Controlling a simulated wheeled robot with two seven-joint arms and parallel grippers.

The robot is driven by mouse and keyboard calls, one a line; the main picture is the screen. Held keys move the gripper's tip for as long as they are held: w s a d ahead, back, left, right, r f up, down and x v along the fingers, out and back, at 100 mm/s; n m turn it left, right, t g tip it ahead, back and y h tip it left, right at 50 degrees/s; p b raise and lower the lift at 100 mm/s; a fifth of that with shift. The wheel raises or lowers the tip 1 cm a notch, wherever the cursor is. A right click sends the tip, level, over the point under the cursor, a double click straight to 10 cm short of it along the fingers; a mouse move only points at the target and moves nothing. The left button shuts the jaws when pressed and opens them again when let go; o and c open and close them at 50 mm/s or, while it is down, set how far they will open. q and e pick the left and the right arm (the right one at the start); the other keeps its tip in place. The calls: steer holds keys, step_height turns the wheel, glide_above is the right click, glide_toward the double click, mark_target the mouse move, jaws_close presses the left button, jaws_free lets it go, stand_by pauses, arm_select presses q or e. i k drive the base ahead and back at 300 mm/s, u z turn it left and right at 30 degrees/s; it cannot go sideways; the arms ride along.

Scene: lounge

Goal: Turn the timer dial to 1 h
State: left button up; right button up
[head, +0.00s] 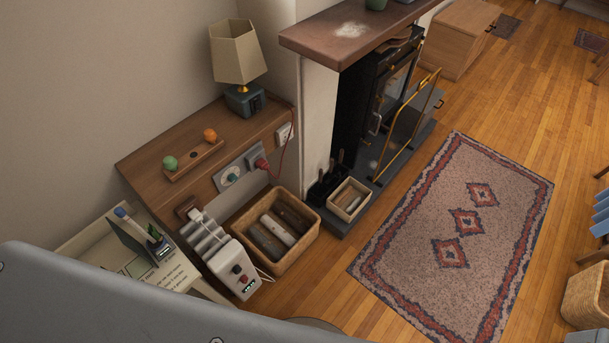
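Neither of my grippers is in view, and nothing touches the dial.
A white radiator (238,269) with small knobs stands below left of the panel. A wicker basket of logs (299,246) is on the floor below the panel. A lamp (237,58) stands on the sideboard (190,139). Open floor and a rug (420,245) lie to the right.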

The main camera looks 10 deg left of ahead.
mark_target(233, 178)
steer(key=z, duration=1.4)
steer(key=i, duration=2.6)
steer(key=u, duration=3.3)
steer(key=i, duration=0.5)
steer(key=u, duration=0.1)
